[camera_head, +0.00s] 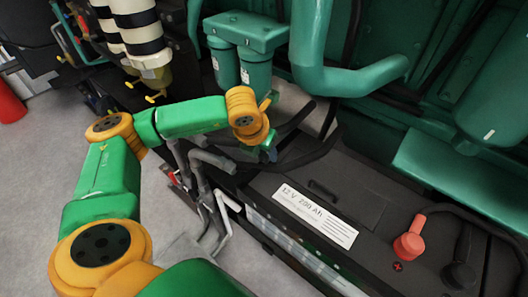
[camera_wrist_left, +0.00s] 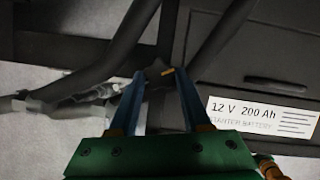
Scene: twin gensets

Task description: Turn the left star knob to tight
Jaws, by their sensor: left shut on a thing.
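A small orange mark shows on the right of the knob. In the head view the knob is hidden by my gripper and wrist. My right gripper is not in view.
The black starter battery (camera_head: 375,213) with its white label (camera_head: 315,216) lies to the right. A red terminal cap (camera_head: 409,240) is on it. Dark hoses (camera_head: 305,155) and grey pipes (camera_head: 205,185) run close by. Green filter canisters (camera_head: 255,70) stand behind.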

